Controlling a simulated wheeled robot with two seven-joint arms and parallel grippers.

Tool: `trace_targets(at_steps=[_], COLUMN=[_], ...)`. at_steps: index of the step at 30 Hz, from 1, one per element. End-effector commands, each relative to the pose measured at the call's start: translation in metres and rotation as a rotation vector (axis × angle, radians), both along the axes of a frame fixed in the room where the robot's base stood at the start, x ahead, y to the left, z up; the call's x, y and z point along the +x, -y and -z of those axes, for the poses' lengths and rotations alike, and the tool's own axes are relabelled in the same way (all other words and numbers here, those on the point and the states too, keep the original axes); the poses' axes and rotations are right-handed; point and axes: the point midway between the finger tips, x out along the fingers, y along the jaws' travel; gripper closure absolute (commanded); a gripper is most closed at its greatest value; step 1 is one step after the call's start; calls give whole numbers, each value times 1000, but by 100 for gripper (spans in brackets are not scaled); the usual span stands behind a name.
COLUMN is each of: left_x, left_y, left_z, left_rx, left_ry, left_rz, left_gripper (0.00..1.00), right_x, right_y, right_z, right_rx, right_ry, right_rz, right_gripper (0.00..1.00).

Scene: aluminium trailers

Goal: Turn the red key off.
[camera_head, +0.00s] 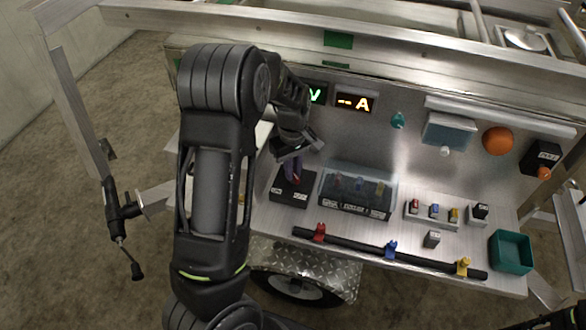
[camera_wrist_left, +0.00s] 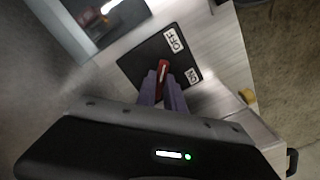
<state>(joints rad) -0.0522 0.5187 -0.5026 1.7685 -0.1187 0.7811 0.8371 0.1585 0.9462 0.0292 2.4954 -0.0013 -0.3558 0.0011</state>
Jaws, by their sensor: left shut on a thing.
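The red key (camera_wrist_left: 163,68) stands on a black plate (camera_wrist_left: 140,57) with white OFF and ON labels in the left wrist view. My left gripper (camera_wrist_left: 163,88) has its purple fingers on either side of the key and is shut on it. The OFF label (camera_wrist_left: 174,40) is at the upper right of the plate and the ON label (camera_wrist_left: 192,76) at the lower right. In the head view my left gripper (camera_head: 292,172) reaches down onto the plate (camera_head: 290,194), and the key is hidden there.
A clear-covered switch box (camera_head: 357,190) stands just right of the key plate. A black bar (camera_head: 352,240) with red, blue and yellow clips runs along the front. A teal tray (camera_head: 511,252) sits at the right. Lit displays (camera_head: 355,102) are on the back panel.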

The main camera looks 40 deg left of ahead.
Motion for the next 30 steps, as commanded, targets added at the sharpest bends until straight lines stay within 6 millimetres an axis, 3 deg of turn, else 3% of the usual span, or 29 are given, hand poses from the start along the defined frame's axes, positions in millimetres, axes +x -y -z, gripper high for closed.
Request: trace_targets(at_steps=[8, 9, 16, 25, 30], left_x=[2, 2, 1, 1, 2], left_y=[-2, -2, -1, 0, 0], left_z=[-1, -1, -1, -2, -18], left_rx=[2, 2, 1, 0, 1], left_ry=[7, 7, 3, 2, 6], left_rz=[-4, -4, -2, -1, -1], left_gripper=[100, 84, 65, 65, 65], right_x=[0, 0, 0, 0, 0], right_y=[0, 0, 0, 0, 0], right_z=[0, 0, 0, 0, 1], right_rx=[0, 0, 0, 0, 0], right_ry=[0, 0, 0, 0, 0], right_rz=[0, 0, 0, 0, 0], right_gripper=[100, 100, 100, 100, 100])
